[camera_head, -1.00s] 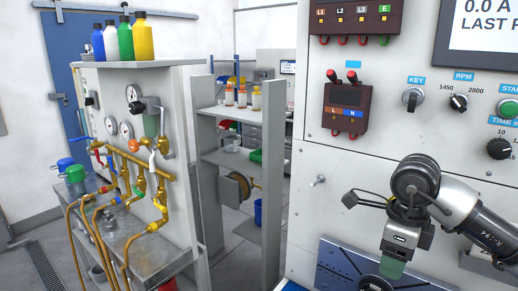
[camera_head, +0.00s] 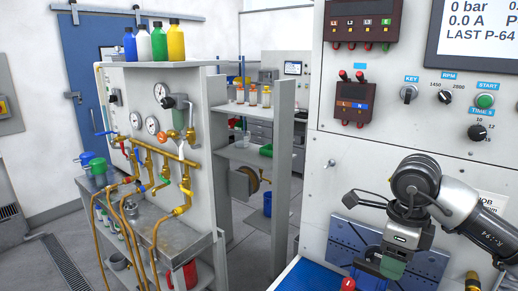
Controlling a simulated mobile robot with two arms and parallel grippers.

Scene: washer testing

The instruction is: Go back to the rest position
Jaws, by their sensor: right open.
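My right gripper (camera_head: 368,230) is in the lower right of the head view, on the dark and silver arm that comes in from the right edge. It is open and nothing shows between its fingers. It hangs in front of the lower part of the white test panel (camera_head: 340,140), above the blue fixture plate (camera_head: 345,240). The arm and gripper hide part of the plate. I cannot tell the gap to the panel. My left gripper is not in view.
A red button (camera_head: 348,284) and a blue surface (camera_head: 310,276) lie below the plate. Panel knobs, including the key switch (camera_head: 409,94), are above the arm. At left stands a pipe bench (camera_head: 140,90) with bottles on top. Grey floor (camera_head: 245,260) shows between bench and panel.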

